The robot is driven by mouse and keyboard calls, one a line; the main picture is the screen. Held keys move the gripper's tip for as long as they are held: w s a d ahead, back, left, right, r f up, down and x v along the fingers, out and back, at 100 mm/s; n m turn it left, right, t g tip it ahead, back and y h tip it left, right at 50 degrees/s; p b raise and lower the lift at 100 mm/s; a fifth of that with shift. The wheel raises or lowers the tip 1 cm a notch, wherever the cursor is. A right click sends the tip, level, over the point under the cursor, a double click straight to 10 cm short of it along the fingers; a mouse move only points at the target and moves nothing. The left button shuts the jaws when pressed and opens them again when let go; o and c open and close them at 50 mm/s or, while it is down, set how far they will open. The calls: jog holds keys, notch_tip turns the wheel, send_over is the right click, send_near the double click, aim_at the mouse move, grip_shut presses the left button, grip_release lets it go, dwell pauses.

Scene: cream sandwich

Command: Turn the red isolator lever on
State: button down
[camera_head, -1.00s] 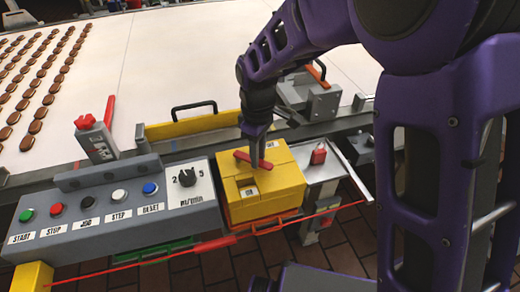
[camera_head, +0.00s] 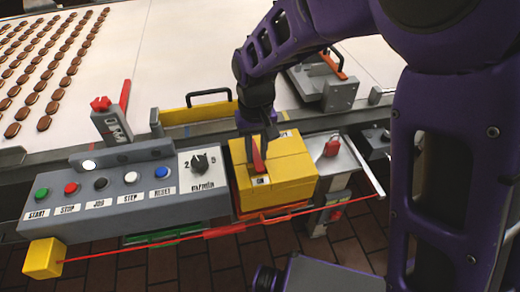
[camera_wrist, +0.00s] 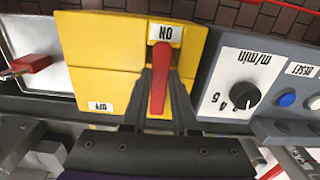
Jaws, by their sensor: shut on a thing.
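The red isolator lever (camera_head: 257,158) sits on top of the yellow box (camera_head: 288,178) and points toward the "ON" label, at the near edge in the head view. In the wrist view the lever (camera_wrist: 159,80) runs up to the "ON" label (camera_wrist: 166,33); the "OFF" label (camera_wrist: 100,107) lies to the lower left. My gripper (camera_head: 257,145) comes down from above and is shut on the lever, with a dark finger on each side of it in the wrist view (camera_wrist: 160,92). The lever's pivot end is partly hidden by the fingers.
A grey button panel (camera_head: 120,195) with a speed knob (camera_head: 200,163) stands just left of the box. A red padlock (camera_head: 331,148) is on the right. A red cord (camera_head: 160,245) runs in front. The conveyor (camera_head: 190,50) with rows of biscuits lies behind.

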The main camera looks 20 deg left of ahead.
aim_at(256, 158)
jog(key=shift+a+m, duration=0.2)
jog(key=shift+m, duration=0.1)
jog(key=c, duration=0.7)
grip_release()
notch_tip(256, 158, up, 18)
jog(key=shift+f+p, duration=0.25)
jog(key=shift+p, duration=0.55)
jog(key=shift+d, duration=0.1)
